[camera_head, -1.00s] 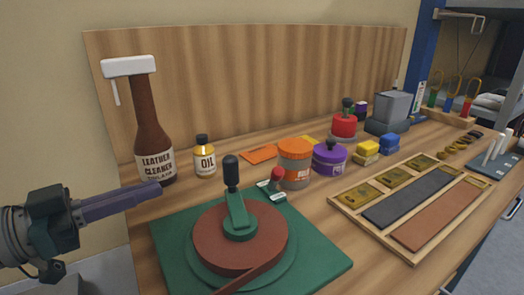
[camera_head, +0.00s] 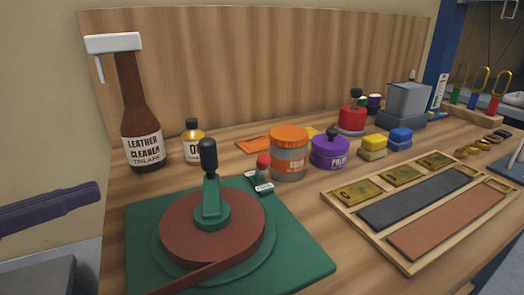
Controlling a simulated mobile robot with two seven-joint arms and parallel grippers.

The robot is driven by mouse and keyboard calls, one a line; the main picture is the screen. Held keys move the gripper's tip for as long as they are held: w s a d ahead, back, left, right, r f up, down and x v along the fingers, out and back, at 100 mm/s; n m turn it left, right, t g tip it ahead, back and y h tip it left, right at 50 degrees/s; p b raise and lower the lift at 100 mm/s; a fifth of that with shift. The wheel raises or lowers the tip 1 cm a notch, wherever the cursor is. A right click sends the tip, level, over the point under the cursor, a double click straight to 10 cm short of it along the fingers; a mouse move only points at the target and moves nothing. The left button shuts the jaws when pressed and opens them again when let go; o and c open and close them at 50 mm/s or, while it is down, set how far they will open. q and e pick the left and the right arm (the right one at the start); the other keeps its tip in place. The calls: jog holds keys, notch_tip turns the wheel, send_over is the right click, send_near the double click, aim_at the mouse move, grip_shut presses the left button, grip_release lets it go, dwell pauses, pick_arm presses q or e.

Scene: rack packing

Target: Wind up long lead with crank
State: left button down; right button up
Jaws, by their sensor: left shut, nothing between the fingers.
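The long lead (camera_head: 188,229) is a brown strap wound in a round coil on a green winder. Its free end runs off toward the front left of the picture. The crank (camera_head: 211,195) is a green arm with an upright black handle (camera_head: 208,155), standing over the coil's centre. The winder sits on a green base plate (camera_head: 300,264) on the bench. My left gripper (camera_head: 97,190) shows at the left edge, shut and empty, with its purple-grey fingers pointing right. It is left of the crank and touches nothing. My right gripper is not in view.
A leather cleaner bottle (camera_head: 143,130) and an oil bottle (camera_head: 194,146) stand behind the winder. A red-knobbed clamp (camera_head: 263,170), an orange jar (camera_head: 289,160) and a purple jar (camera_head: 330,152) stand close behind it. A wooden tray (camera_head: 407,264) lies to the right.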

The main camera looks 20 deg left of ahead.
pick_arm(q)
jog(key=b, duration=0.2)
send_over(190, 207)
jog(key=v, duration=0.2)
jog(key=shift+s, duration=0.15)
jog(key=shift+x, duration=0.85)
jog(key=shift+w, duration=0.4)
jog(key=shift+s, duration=0.1)
